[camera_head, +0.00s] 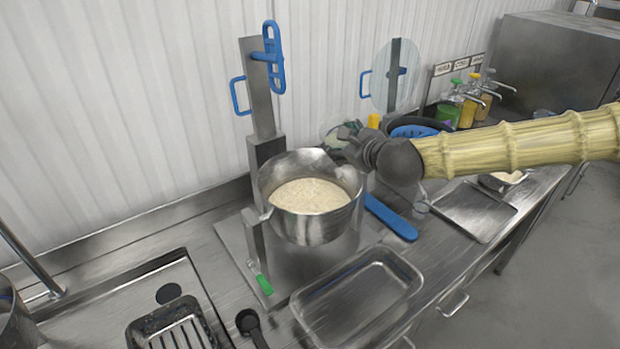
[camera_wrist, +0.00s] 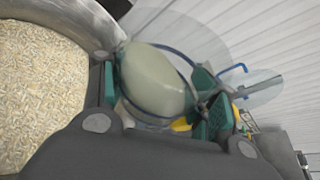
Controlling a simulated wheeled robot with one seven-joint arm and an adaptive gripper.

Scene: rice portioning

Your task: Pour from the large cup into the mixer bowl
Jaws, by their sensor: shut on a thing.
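The metal mixer bowl (camera_head: 305,225) stands in the middle of the head view, with pale rice grains in it. In the wrist view its rim (camera_wrist: 92,22) and rice fill the left side. My gripper (camera_head: 352,134) is at the bowl's back right rim, reaching in from the right. It is shut on the large cup (camera_head: 331,137), a clear cup mostly hidden behind the gripper and rim. In the wrist view the cup (camera_wrist: 152,82) sits between the teal finger pads, beside the bowl, and looks tilted. A pale oval area shows in it; whether this is rice I cannot tell.
The mixer column (camera_head: 264,130) with blue handles rises behind the bowl. A blue-handled tool (camera_head: 391,217) and an empty metal tray (camera_head: 357,294) lie on the counter to the right and front. Dispensing bottles (camera_head: 468,103) stand at the back right. A black slotted pan (camera_head: 172,325) is at front left.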

